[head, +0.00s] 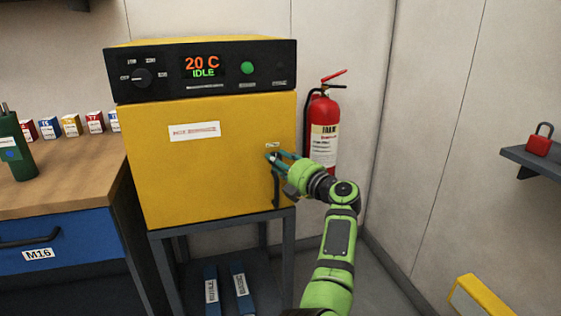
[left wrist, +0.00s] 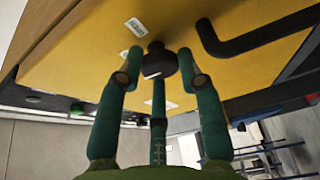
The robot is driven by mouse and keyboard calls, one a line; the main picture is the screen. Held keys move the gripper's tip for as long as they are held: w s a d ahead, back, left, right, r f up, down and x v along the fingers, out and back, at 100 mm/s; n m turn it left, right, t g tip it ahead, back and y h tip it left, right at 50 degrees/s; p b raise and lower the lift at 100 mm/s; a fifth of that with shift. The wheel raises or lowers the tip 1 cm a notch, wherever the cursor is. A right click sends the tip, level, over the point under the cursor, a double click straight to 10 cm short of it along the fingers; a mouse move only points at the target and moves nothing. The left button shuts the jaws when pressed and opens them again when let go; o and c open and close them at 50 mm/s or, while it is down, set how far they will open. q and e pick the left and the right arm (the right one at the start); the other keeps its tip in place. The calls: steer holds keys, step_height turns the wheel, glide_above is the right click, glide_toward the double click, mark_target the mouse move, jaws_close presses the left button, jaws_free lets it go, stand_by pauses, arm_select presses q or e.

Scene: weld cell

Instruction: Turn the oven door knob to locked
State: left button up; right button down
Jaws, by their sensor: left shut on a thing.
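The yellow oven (head: 200,165) stands on a dark stand, its door closed. The black door knob (left wrist: 158,62) shows in the left wrist view between my fingers, with a pale mark on its rim. In the head view my gripper hides it. My left gripper (head: 273,157) is at the right side of the door; in the left wrist view its teal fingers (left wrist: 160,68) are shut around the knob. A small white label (left wrist: 136,27) is beside the knob and another (left wrist: 167,104) lies on its other side; I cannot read them there. My right gripper is out of view.
The black door handle (head: 276,192) is just below the knob, close to my fingers. The control panel (head: 215,75) above reads 20 C, IDLE. A red fire extinguisher (head: 323,130) stands behind to the right. A wooden workbench (head: 70,175) is at left.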

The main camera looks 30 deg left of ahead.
arm_select(q)
steer(key=shift+s+a+n, duration=0.15)
steer(key=shift+a+n, duration=0.05)
steer(key=shift+n, duration=0.3)
steer(key=o, duration=1.1)
steer(key=shift+o, duration=0.2)
steer(key=shift+s+a, duration=0.1)
